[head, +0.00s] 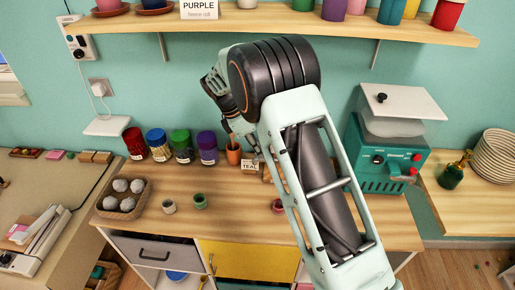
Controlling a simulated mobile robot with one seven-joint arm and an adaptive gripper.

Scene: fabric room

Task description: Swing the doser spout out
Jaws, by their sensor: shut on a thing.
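My arm reaches up from the lower right and bends down at a black-ringed joint. My gripper (256,150) is low over the back of the wooden worktop (240,224), by the small TEAL label (250,165). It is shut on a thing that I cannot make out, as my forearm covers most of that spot. I cannot pick out the doser spout; my arm may hide it. An orange cup (233,153) stands just left of the gripper. A small red cup (278,205) stands in front, beside my forearm.
Lidded colour jars (182,146) line the back left. A basket of grey balls (124,197) and two small cups (169,206) stand in front. A teal machine with a white lid (388,152) stands on the right. A shelf (270,35) hangs above. The front middle is clear.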

